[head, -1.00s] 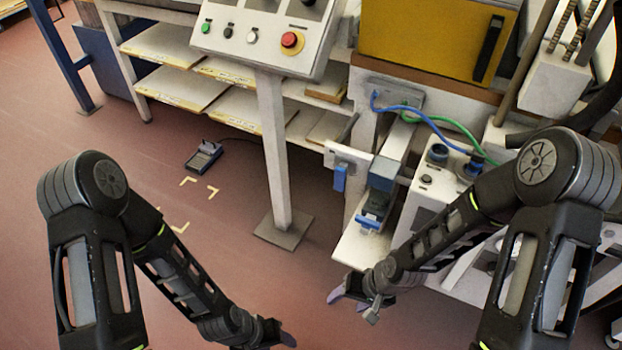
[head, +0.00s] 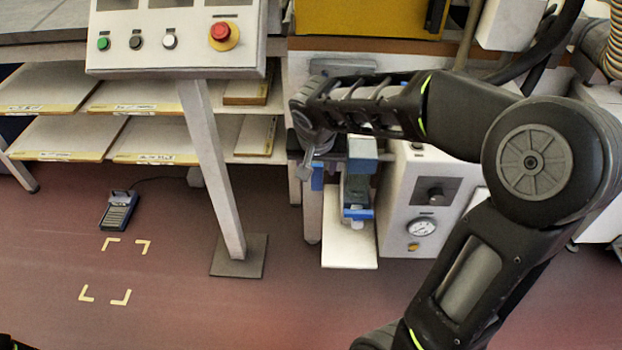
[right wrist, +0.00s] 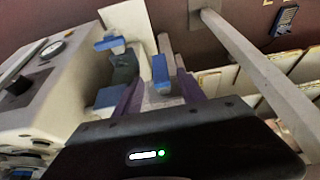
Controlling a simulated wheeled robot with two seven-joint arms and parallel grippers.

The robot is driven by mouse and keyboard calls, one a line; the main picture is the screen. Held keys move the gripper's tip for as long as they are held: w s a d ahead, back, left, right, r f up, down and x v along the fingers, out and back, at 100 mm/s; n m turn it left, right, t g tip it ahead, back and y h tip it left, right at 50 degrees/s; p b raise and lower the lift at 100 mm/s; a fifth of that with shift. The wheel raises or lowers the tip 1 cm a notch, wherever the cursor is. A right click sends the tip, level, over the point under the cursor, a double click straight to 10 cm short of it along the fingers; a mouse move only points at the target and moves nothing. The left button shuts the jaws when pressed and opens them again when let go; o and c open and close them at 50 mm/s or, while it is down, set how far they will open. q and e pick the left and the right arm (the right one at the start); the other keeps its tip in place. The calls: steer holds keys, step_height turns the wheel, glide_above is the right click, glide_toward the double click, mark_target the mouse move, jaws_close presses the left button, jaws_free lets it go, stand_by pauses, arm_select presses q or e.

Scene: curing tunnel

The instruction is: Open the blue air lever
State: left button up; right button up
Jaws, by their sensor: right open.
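The blue air lever (head: 317,177) hangs upright at a post, left of a grey and blue unit (head: 358,185). In the right wrist view, the open purple fingers (right wrist: 160,92) are spread on both sides of the handle's lower end. I cannot tell whether they touch it. My left gripper is out of view.
A white box with a gauge (head: 421,227) stands right of the lever. A control panel (head: 175,40) on a slanted-looking post (head: 215,175) stands to the left. A foot pedal (head: 119,210) lies on the floor. The floor in front is clear.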

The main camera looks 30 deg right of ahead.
mark_target(317, 177)
steer(key=b+x, duration=0.1)
steer(key=x, duration=0.7)
steer(key=shift+a, duration=0.1)
steer(key=shift+r, duration=0.1)
steer(key=shift+c, duration=0.2)
jaws_close()
stand_by(1.0)
